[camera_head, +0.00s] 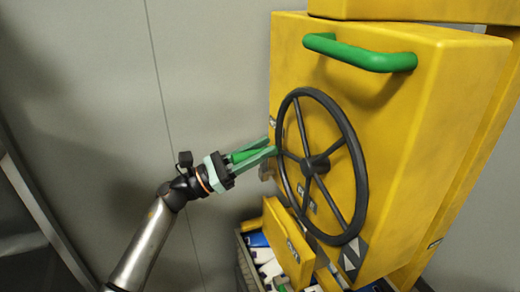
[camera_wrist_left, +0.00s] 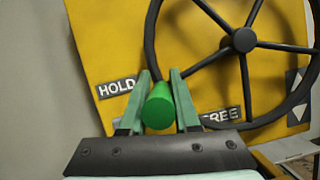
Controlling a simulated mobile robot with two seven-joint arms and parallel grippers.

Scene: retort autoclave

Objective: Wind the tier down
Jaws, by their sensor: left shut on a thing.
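A yellow housing (camera_head: 425,130) carries a black spoked handwheel (camera_head: 317,163) on its face; the wheel also shows in the left wrist view (camera_wrist_left: 241,40). A green grip (camera_head: 248,154) sits at the housing's left side, beside the wheel. My left gripper (camera_head: 271,146) is shut on this green grip, which shows end-on between the fingers in the left wrist view (camera_wrist_left: 159,106). There the grip lies between a HOLD label (camera_wrist_left: 117,86) and a partly hidden FREE label (camera_wrist_left: 221,115). The wheel is not held. My right gripper is out of view.
A green bar handle (camera_head: 360,53) sticks out above the wheel. A plate with arrows (camera_head: 352,257) is at the wheel's lower right. Below, a yellow flap (camera_head: 287,243) stands over a dark crate (camera_head: 246,262) with several bottles. The grey wall side at left is free.

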